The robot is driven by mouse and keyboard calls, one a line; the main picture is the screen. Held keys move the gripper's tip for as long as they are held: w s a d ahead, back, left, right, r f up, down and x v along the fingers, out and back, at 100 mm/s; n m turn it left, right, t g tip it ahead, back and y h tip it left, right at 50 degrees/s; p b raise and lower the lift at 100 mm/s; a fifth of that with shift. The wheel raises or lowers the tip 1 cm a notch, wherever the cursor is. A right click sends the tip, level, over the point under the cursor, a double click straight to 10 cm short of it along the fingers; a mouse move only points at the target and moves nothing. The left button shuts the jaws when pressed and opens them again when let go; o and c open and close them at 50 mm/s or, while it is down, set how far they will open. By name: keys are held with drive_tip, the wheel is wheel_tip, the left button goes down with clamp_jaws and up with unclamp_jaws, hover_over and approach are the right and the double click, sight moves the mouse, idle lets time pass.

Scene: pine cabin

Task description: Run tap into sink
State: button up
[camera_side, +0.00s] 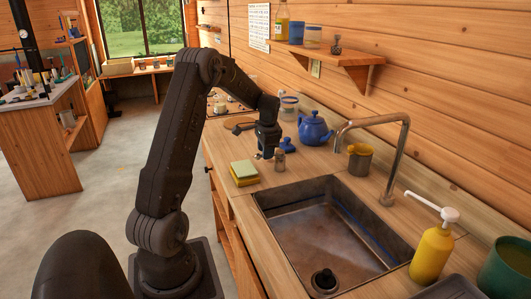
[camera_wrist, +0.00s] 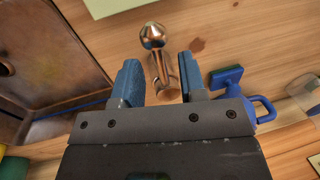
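The bent metal tap (camera_side: 402,150) rises from the counter behind the sink. Its spout points down on the left and no water shows at it. The metal sink (camera_side: 330,225) looks empty, with a dark drain (camera_side: 323,280); part of it shows in the wrist view (camera_wrist: 50,55). A small shiny metal post with a ball end (camera_wrist: 155,45) stands on the counter beyond the sink's far left corner; it also shows in the side view (camera_side: 279,162). My gripper (camera_side: 265,152) is open above the counter beside this post. In the wrist view its blue fingers (camera_wrist: 160,80) stand apart, with the post between them.
A yellow-green sponge (camera_side: 244,173) lies left of the post. A blue-handled object (camera_side: 287,146) and a blue teapot (camera_side: 315,129) stand behind. A mug (camera_side: 360,160) stands by the tap. A yellow soap bottle (camera_side: 431,252) and a green pot (camera_side: 508,268) are right of the sink.

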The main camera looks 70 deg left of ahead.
drive_tip(key=shift+a+f, duration=0.1)
drive_tip(key=shift+f, duration=0.4)
clamp_jaws()
drive_tip(key=shift+s, duration=0.1)
